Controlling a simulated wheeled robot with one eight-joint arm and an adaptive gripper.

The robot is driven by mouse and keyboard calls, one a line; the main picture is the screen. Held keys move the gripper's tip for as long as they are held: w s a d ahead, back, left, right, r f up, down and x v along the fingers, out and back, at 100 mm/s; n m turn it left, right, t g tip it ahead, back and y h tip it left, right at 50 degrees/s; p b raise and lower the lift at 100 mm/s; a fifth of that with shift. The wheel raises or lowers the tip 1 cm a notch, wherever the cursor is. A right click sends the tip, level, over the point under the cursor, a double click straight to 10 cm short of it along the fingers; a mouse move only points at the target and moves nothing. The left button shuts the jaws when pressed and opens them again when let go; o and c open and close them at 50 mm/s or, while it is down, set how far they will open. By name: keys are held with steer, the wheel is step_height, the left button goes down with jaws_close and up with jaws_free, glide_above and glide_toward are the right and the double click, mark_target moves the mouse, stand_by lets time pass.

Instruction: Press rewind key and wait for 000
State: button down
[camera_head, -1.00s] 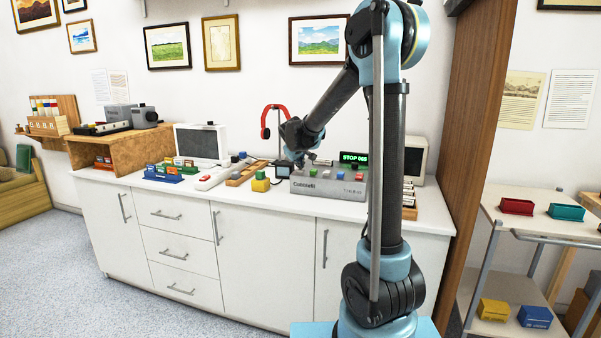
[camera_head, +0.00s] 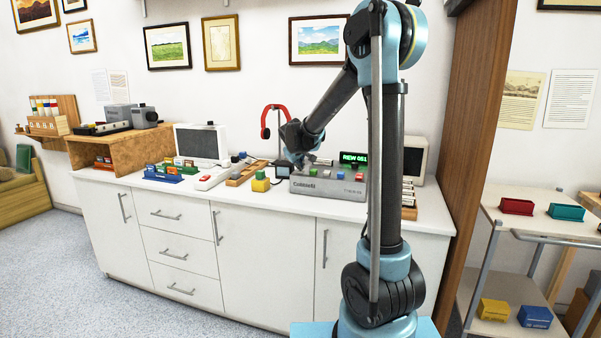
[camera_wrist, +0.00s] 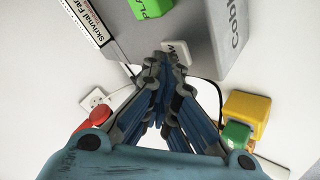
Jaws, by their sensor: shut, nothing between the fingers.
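The grey cassette deck (camera_head: 328,187) stands on the white counter. Its lit green display (camera_head: 354,158) reads REW and a number that looks like 051. In the wrist view the deck's grey body (camera_wrist: 202,42) shows upside down, with a green PLAY key (camera_wrist: 150,8) and a white key (camera_wrist: 174,46) whose label ends in W. My gripper (camera_wrist: 163,60) is shut and empty, its fingertips at the white key and partly covering it. They appear to touch it. In the head view my gripper (camera_head: 299,160) is over the deck's left end.
A yellow block with a green top (camera_head: 260,182) stands left of the deck. Another monitor (camera_head: 413,160) stands at the right. The counter front is mostly clear.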

mark_target(298, 171)
steer(key=shift+r, duration=1.3)
steer(key=shift+r, duration=0.1)
step_height(298, 171, up, 5)
steer(key=shift+f, duration=0.1)
steer(key=shift+s, duration=0.1)
stand_by(0.5)
